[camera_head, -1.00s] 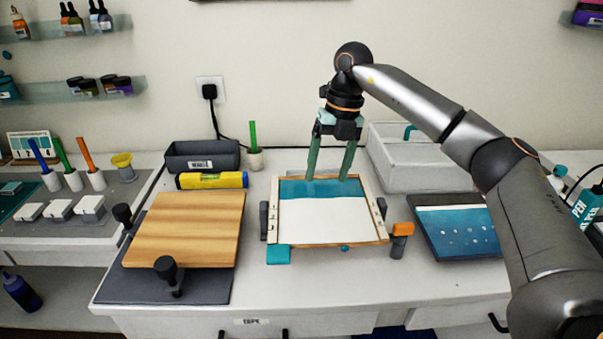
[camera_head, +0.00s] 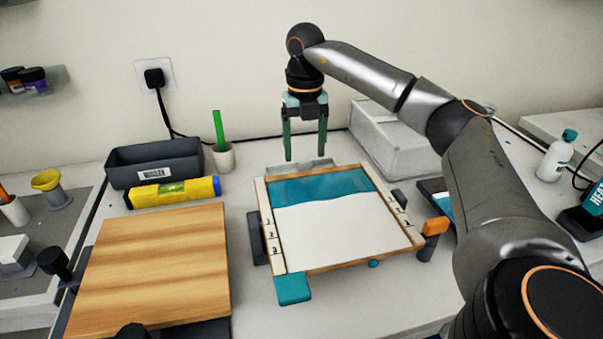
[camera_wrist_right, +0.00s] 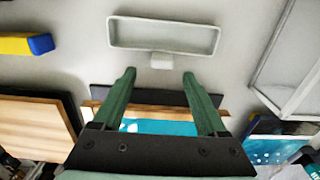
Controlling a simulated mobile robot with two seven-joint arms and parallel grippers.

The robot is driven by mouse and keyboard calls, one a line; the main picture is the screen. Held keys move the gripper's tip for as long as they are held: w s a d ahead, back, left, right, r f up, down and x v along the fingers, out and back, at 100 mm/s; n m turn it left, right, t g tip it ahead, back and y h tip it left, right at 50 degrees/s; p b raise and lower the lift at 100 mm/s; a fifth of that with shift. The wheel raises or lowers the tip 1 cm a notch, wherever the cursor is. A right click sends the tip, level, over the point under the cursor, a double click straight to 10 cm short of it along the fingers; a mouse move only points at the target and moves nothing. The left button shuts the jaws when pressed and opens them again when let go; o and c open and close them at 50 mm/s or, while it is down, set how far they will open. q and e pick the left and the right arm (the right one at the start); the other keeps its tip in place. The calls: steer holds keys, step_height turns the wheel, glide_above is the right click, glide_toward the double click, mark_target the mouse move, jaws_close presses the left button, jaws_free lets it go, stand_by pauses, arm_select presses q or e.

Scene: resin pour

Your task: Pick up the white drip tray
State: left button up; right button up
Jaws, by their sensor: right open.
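The white drip tray (camera_head: 300,170) is a shallow rectangular tray lying on the bench just behind the framed panel. In the right wrist view the whole empty tray (camera_wrist_right: 165,35) shows, with a small white tab (camera_wrist_right: 161,60) on its near long side. My right gripper (camera_head: 306,156) is open and empty, pointing down close to the tray. In the right wrist view its fingertips (camera_wrist_right: 159,75) lie on either side of the tab's line, a little short of the tab. I see no contact with the tray. My left gripper is not in view.
The framed panel (camera_head: 335,232) with a teal band stands right in front of the tray. A grey box (camera_head: 395,140) is to the right. A dark bin (camera_head: 155,165), a yellow level (camera_head: 173,192) and a white cup with a green stick (camera_head: 222,157) are to the left.

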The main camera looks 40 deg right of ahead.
mark_target(305, 162)
steer(key=shift+d+f, duration=0.15)
steer(key=shift+f, duration=2.95)
steer(key=shift+c, duration=0.2)
jaws_close()
